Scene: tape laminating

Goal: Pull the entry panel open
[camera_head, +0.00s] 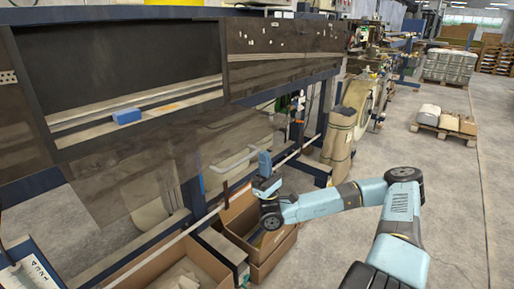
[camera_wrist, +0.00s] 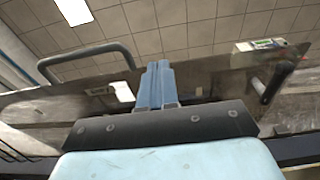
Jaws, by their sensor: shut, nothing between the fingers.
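The entry panel appears to be the brownish see-through sheet (camera_head: 225,133) low on the machine's side in the head view. A pale bar handle (camera_head: 235,160) stands out from its lower right part. My gripper (camera_head: 265,160) is just right of this handle, apart from it as far as I can tell. In the wrist view the sheet (camera_wrist: 50,108) spans the width ahead of me, with a grey bar handle (camera_wrist: 88,58) left of my fingers. My gripper's two blue fingers (camera_wrist: 157,72) are together and empty. The sheet's lower edge is hidden behind my wrist.
A dark knob-like handle (camera_wrist: 274,82) is on the right in the wrist view. A blue block (camera_head: 126,116) lies on the ledge in the machine opening. Cardboard boxes (camera_head: 205,262) stand below my gripper. The floor to the right is clear up to a loaded pallet (camera_head: 443,133).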

